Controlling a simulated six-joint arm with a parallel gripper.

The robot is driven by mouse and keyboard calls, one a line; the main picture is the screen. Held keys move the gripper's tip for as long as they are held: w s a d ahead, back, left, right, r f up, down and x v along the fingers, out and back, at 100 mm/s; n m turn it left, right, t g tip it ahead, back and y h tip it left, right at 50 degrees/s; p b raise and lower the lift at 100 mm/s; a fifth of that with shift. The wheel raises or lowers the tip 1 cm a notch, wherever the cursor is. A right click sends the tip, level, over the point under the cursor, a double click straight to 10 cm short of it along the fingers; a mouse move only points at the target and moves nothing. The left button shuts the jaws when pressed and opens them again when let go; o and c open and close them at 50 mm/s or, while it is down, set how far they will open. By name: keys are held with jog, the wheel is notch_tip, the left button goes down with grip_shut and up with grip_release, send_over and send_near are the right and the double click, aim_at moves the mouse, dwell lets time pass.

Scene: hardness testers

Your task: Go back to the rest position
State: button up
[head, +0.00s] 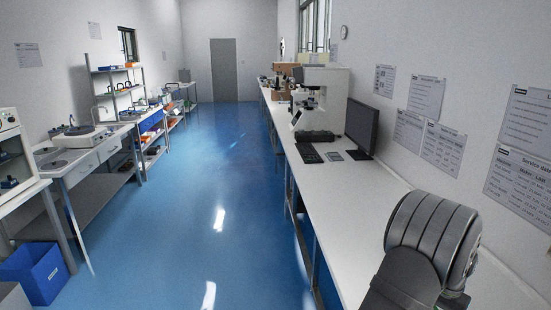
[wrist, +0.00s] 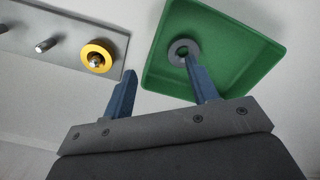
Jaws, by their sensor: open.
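My gripper (wrist: 160,88) shows in the wrist view with its two blue-grey fingers spread apart and nothing between them. Its right fingertip is in front of a grey ring (wrist: 181,47) that lies in a green tray (wrist: 235,73); whether they touch cannot be told. Left of the tray is a grey plate with pegs (wrist: 67,27). A yellow ring (wrist: 97,56) is around one of its pegs. In the head view my arm is at the bottom right over the white bench, and the gripper is not visible there.
The long white bench (head: 320,200) runs along the right wall. A white hardness tester (head: 322,95), a keyboard (head: 311,153) and a monitor (head: 361,125) stand farther back on it. The blue floor (head: 190,180) is clear. A blue bin (head: 38,273) stands at the lower left.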

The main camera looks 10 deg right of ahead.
jog(key=s+r+m, duration=0.3)
jog(key=s+m, duration=0.2)
jog(key=s, duration=1.3)
jog(key=s+r+m, duration=0.2)
jog(key=s+m, duration=0.2)
jog(key=s, duration=1.4)
jog(key=w+d+f, duration=0.1)
jog(key=w, duration=0.1)
jog(key=w+d+f, duration=0.1)
jog(key=w+f, duration=0.1)
jog(key=w, duration=0.1)
jog(key=w+d+f, duration=0.1)
jog(key=w, duration=0.2)
jog(key=shift+w+d+f, duration=0.1)
jog(key=shift+w+f, duration=0.1)
jog(key=shift+w, duration=0.05)
jog(key=shift+w+d+f, duration=0.15)
jog(key=shift+w+f, duration=0.15)
jog(key=shift+w, duration=0.2)
